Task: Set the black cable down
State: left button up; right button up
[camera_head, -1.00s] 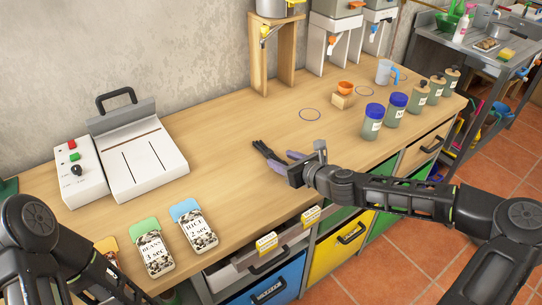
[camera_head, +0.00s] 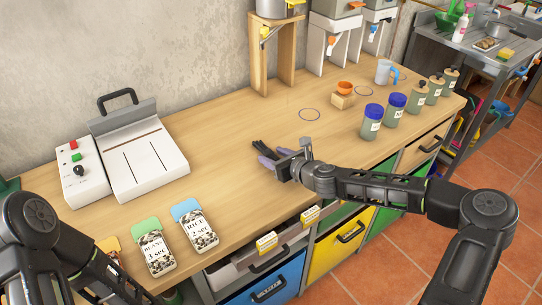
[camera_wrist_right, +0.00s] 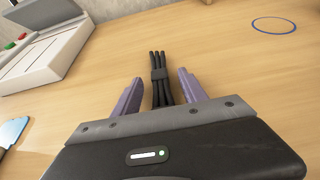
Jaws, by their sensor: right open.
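The black cable (camera_head: 262,148) is a short bundle of black strands with a band around it. It lies on the wooden worktop near the middle, and it also shows in the right wrist view (camera_wrist_right: 159,68). My right gripper (camera_head: 268,158) is open, with its purple fingers (camera_wrist_right: 156,88) on either side of the bundle and gaps between. The near end of the bundle is hidden under the gripper body. My left arm shows at the lower left of the head view, but its gripper is out of view.
A white sealer-like machine (camera_head: 140,165) stands at the left. Labelled packets (camera_head: 195,226) lie at the front edge. Blue-lidded jars (camera_head: 372,122) stand to the right.

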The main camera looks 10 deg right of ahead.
jog(key=shift+c, duration=0.3)
grip_shut()
dwell(0.4)
